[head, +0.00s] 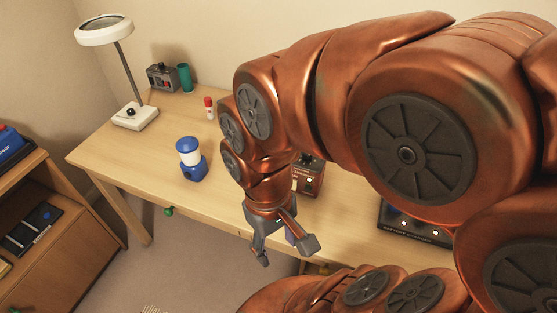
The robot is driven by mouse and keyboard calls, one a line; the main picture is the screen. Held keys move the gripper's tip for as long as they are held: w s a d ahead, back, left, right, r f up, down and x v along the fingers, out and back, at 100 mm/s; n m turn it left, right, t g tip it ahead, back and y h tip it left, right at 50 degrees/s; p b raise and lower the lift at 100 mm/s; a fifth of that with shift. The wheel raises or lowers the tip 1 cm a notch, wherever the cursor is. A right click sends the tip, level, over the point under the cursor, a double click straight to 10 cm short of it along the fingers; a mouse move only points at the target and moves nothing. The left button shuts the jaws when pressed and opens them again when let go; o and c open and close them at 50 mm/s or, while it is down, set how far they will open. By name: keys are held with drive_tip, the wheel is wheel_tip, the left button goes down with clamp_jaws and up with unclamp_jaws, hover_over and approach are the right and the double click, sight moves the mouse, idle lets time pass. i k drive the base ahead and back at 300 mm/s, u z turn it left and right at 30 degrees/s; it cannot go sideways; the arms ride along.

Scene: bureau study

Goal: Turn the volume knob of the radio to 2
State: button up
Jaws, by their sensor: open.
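A brown box with light knobs or marks on its front (310,178) stands on the desk, partly hidden behind my arm. It may be the radio, but I cannot read its markings or tell a knob setting. My gripper (285,251) points downward in front of it, near the desk's front edge. Its two fingers are spread apart, with nothing held between them. It appears apart from the brown box.
The desk (140,165) also bears a white lamp (135,115), a grey control box (162,77), a green cup (185,78), a red-and-white tube (209,108), a blue lantern (191,160) and a dark panel with knobs (412,228). The desk's left middle is clear.

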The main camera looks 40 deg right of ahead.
sight(305, 155)
drive_tip(key=z, duration=1.15)
drive_tip(key=k, duration=1.2)
drive_tip(key=u, duration=0.85)
drive_tip(key=i, duration=1.55)
drive_tip(key=z, duration=0.4)
